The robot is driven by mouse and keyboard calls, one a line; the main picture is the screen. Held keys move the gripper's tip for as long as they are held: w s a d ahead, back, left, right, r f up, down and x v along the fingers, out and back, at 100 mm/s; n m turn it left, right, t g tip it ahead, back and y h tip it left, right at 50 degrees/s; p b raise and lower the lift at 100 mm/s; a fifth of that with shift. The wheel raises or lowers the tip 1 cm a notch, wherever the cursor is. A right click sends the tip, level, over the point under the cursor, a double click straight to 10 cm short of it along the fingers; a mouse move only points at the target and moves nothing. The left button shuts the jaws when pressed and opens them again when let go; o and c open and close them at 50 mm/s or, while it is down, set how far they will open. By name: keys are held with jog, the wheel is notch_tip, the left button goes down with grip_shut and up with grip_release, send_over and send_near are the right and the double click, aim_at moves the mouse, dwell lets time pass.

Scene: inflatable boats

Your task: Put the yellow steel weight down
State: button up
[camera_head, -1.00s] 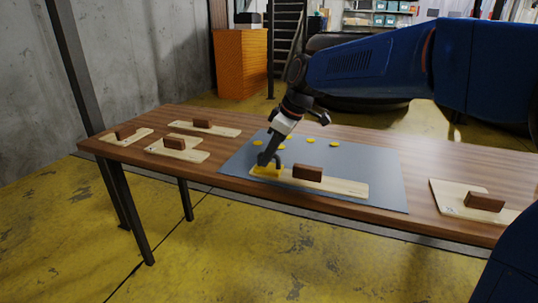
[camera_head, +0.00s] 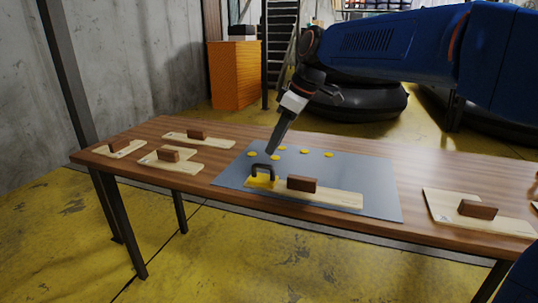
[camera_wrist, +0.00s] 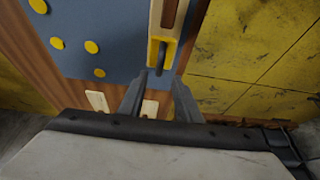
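The yellow steel weight (camera_head: 262,182) with its dark arched handle stands upright on the grey-blue mat, at the left end of a pale wooden board with a brown block handle (camera_head: 302,184). My gripper (camera_head: 271,152) is above the weight's handle, apart from it. In the wrist view the two fingers of my gripper (camera_wrist: 159,82) are spread with nothing between them. The weight (camera_wrist: 153,52) shows just beyond the fingertips there, at the board's end. Whether the weight rests on the board or only touches its end is hard to tell.
Several yellow discs (camera_head: 302,153) lie on the mat (camera_head: 372,185) behind the weight. More wooden boards with brown blocks lie on the table (camera_head: 410,170) at the left (camera_head: 190,165) and right (camera_head: 440,207). The weight is close to the table's front edge.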

jog(key=v, duration=0.2)
jog(key=shift+d+r, duration=0.15)
jog(key=shift+r, duration=0.2)
jog(key=shift+s, duration=0.1)
jog(key=s+d+f+m+t+h, duration=0.1)
jog(key=s+d+f+m, duration=0.3)
jog(key=s+d, duration=0.3)
jog(key=s+d+f+m+t+h, duration=0.1)
jog(key=s+d+f+m, duration=0.25)
jog(key=s+d, duration=0.35)
jog(key=s+d+f+m+t+h, duration=0.1)
jog(key=s+d+f+m+h, duration=0.1)
jog(key=s+d+f+m, duration=0.4)
jog(key=s+d+f, duration=0.5)
jog(key=s+f, duration=0.3)
jog(key=shift+s+f+h, duration=0.15)
jog(key=shift+s+h, duration=0.05)
jog(key=shift+h, duration=0.1)
jog(key=shift+d+m, duration=0.1)
jog(key=shift+m, duration=0.15)
